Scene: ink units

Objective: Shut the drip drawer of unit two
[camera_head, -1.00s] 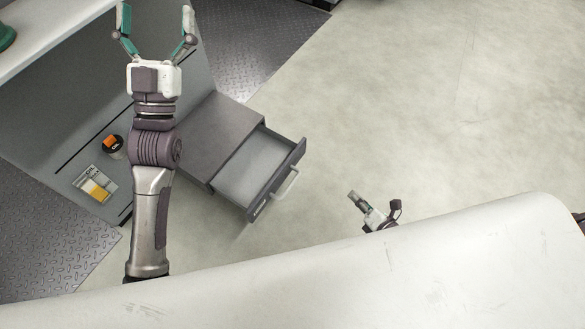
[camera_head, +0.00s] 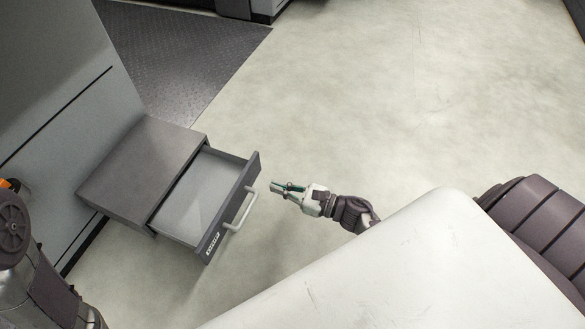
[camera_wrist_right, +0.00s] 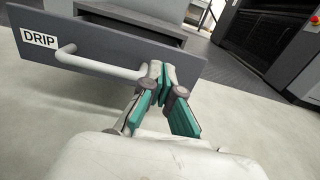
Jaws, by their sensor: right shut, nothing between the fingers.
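The drip drawer (camera_head: 204,192) is pulled out of its low grey cabinet (camera_head: 140,168). Its inside looks empty. A white bar handle (camera_head: 241,210) is on its dark front. In the right wrist view the drawer front (camera_wrist_right: 120,62) carries a label reading DRIP, with the handle (camera_wrist_right: 100,62) reaching toward my fingers. My right gripper (camera_head: 279,186) is shut and empty, just in front of the drawer face near the handle's far end. It also shows in the right wrist view (camera_wrist_right: 158,72); I cannot tell whether it touches the front.
The cabinet stands against a tall grey panel (camera_head: 60,100). A dark tread plate (camera_head: 185,55) lies behind it, and dark machines (camera_head: 255,8) stand farther back. An orange-topped container (camera_head: 14,186) shows at the left edge. The pale floor right of the drawer is clear.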

